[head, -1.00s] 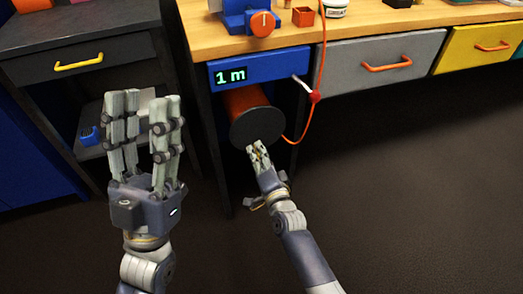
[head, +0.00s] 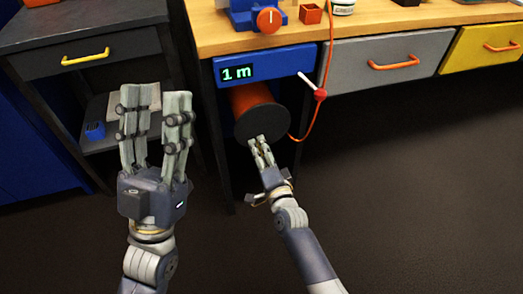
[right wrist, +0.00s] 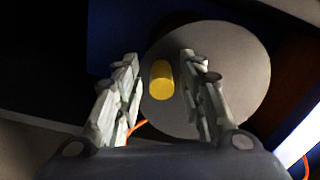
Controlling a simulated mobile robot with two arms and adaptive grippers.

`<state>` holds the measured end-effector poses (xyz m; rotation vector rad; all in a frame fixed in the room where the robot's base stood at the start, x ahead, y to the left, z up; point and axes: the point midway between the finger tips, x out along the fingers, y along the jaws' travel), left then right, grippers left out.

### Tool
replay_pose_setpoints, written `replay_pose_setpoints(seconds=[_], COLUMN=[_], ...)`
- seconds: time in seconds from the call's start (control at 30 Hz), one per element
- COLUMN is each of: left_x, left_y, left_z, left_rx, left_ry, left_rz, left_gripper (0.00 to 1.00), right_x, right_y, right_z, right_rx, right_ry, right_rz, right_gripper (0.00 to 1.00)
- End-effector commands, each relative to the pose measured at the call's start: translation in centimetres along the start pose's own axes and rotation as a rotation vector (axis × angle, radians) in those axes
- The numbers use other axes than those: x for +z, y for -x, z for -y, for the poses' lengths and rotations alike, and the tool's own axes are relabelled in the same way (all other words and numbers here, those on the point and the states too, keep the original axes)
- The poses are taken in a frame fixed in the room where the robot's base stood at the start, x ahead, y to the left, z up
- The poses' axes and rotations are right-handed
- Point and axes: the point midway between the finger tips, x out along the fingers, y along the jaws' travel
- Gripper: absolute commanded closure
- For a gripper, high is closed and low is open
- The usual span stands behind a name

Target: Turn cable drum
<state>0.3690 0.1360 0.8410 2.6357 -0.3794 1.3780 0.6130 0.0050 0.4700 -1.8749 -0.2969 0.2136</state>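The cable drum is an orange cylinder (head: 242,98) with a dark round end disc (head: 264,120), mounted under the workbench below a blue "1 m" display (head: 238,72). In the right wrist view the disc (right wrist: 235,75) looks grey and carries a yellow knob (right wrist: 161,80). My right gripper (head: 258,140) is at the disc's lower edge in the head view. In the right wrist view its fingers stand apart on both sides of the knob, with gaps visible. The knob is hidden in the head view. My left gripper (head: 156,97) is open and empty, left of the drum.
An orange cable (head: 308,118) runs from the bench past a white lever (head: 310,85) with a red end to the drum. A grey drawer (head: 372,68) lies to the right. A dark cabinet (head: 75,55) stands behind my left gripper. The floor at right is clear.

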Motion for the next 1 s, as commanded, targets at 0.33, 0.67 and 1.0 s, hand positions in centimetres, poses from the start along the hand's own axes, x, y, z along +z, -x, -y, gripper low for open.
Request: replay_pose_setpoints(seconds=[0.33,0.67,1.0], left_x=[0.1,0.0,0.0], left_y=[0.0,0.0,0.0], left_z=[0.0,0.0,0.0], left_rx=[0.000,0.000,0.000], left_ry=[-0.001,0.000,0.000], left_rz=[0.001,0.001,0.000], left_gripper=[0.60,0.60,0.60], right_x=[0.0,0.1,0.0], right_y=[0.5,6.4,11.5], right_z=[-0.1,-0.1,0.0], right_rx=[0.002,0.003,0.001], right_ry=[0.000,0.001,0.001], right_rz=[0.001,0.002,0.001], right_gripper=[0.62,0.62,0.62])
